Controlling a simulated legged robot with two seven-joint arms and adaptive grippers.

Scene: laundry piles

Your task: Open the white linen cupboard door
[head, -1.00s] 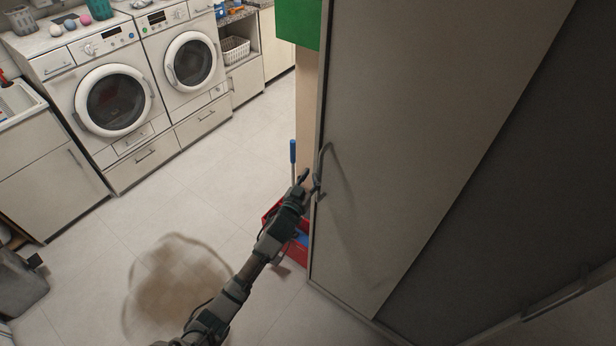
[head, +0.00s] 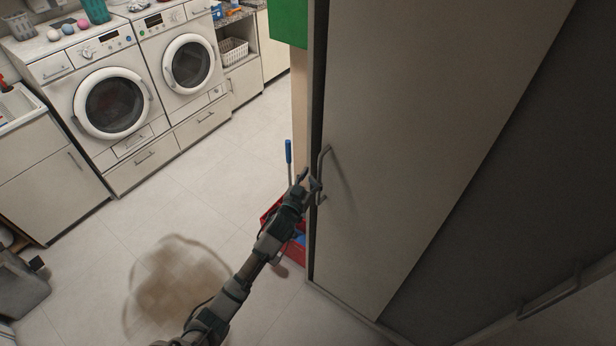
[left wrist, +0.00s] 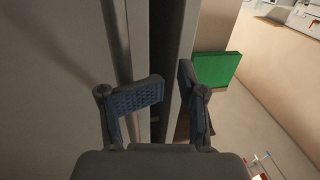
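The white linen cupboard door (head: 420,130) fills the right of the head view, with a curved grey handle (head: 323,165) near its left edge. A narrow dark gap runs along that edge, so the door stands slightly ajar. My left gripper (head: 311,186) is at the door's left edge beside the handle's lower part. In the left wrist view my left gripper (left wrist: 172,92) is open, its two blue-padded fingers apart in front of the dark gap (left wrist: 162,40) beside the door (left wrist: 60,60). Contact with door or handle is unclear. My right gripper is out of view.
A red crate (head: 292,250) and a blue-tipped pole (head: 289,155) stand close left of the cupboard. A green panel (head: 288,22) is above them. Two washing machines (head: 112,105) line the back. The pale floor (head: 190,210) between is mostly clear.

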